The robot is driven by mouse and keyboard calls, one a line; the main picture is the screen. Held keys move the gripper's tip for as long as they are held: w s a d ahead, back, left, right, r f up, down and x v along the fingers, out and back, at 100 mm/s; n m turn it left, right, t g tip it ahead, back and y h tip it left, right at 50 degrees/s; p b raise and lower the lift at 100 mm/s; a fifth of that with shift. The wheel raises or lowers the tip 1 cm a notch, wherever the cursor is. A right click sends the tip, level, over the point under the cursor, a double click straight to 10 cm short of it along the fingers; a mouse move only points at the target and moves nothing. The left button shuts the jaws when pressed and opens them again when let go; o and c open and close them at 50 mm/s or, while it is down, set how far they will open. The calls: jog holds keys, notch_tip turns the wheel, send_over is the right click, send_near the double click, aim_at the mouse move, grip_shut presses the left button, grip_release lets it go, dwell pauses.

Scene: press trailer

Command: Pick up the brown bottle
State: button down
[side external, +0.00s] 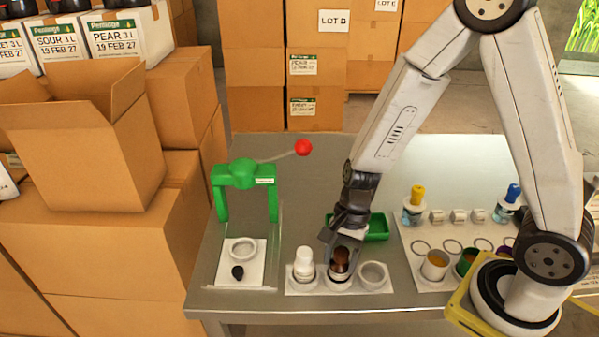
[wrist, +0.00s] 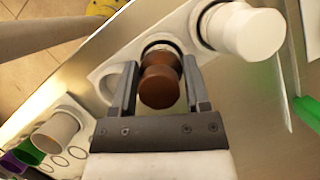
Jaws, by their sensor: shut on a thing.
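The brown bottle (side external: 340,259) stands in the middle place of a white holder (side external: 354,290) on the metal table. In the wrist view the brown bottle (wrist: 160,80) sits between the two fingers, its round top toward the camera. My gripper (side external: 341,250) reaches down from above and is shut on the bottle. It also shows in the wrist view (wrist: 158,88), one finger on each side of the bottle. The bottle's lower part is hidden in the holder.
A white bottle (side external: 304,263) stands close on the left in the same holder, and an empty ring (side external: 374,273) is on the right. A green press (side external: 245,180) with a red knob is at left. A green tray (side external: 377,228) lies behind. A white rack (side external: 450,255) with cups is at right.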

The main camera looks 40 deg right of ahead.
jog(key=shift+r, duration=0.1)
jog(key=shift+r, duration=4.95)
jog(key=w+a+r, duration=0.4)
jog(key=w+a, duration=0.2)
jog(key=shift+r, duration=0.25)
